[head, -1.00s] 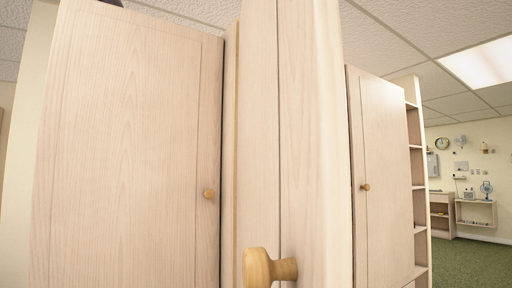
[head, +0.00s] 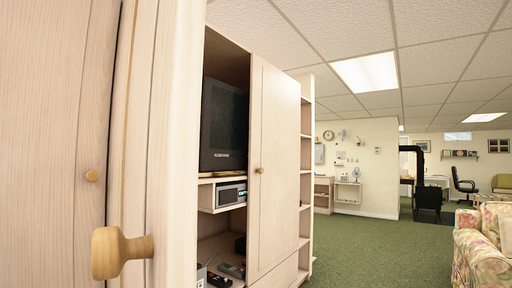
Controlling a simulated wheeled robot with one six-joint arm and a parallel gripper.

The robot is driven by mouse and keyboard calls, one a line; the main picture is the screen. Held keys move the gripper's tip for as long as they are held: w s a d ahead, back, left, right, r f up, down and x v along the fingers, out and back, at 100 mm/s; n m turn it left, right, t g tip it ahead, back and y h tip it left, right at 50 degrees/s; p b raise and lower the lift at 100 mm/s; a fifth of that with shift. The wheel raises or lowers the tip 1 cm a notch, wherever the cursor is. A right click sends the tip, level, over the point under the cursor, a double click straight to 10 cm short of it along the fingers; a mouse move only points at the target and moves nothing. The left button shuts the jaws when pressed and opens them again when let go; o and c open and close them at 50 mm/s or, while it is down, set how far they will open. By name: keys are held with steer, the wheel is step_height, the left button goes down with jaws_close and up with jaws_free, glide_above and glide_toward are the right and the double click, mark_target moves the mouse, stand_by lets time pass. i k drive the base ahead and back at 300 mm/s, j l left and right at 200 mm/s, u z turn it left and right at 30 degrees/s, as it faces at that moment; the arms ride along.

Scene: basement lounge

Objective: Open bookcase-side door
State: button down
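The bookcase-side door (head: 277,165) is a pale wood door with a small round knob (head: 260,170) at its left edge. It stands shut at the right of the cabinet, beside the narrow open bookcase shelves (head: 306,170). Another pale door (head: 180,140) stands open close in front of me, its edge toward me and a large wooden knob (head: 120,253) near the bottom left. My gripper is not in view.
The cabinet's open part holds a dark television (head: 224,125), a small silver device (head: 230,194) and remotes (head: 230,270). Green carpet (head: 370,250) lies clear to the right. A floral sofa (head: 485,250) stands at the right edge, and a black stove (head: 428,198) farther back.

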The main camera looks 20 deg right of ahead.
mark_target(273, 195)
steer(key=i+l+z, duration=0.2)
steer(key=l+z, duration=0.25)
steer(key=i+l+z, duration=0.2)
steer(key=z, duration=0.2)
steer(key=i+l+z, duration=0.2)
steer(key=i+z, duration=0.25)
steer(key=i+l+z, duration=0.15)
steer(key=i+z, duration=0.2)
steer(key=i, duration=0.2)
steer(key=i+l+u, duration=0.1)
steer(key=i+u, duration=0.3)
steer(key=i+l+u, duration=0.55)
steer(key=i+u, duration=0.2)
steer(key=i+l+u, duration=0.2)
steer(key=l+u, duration=0.15)
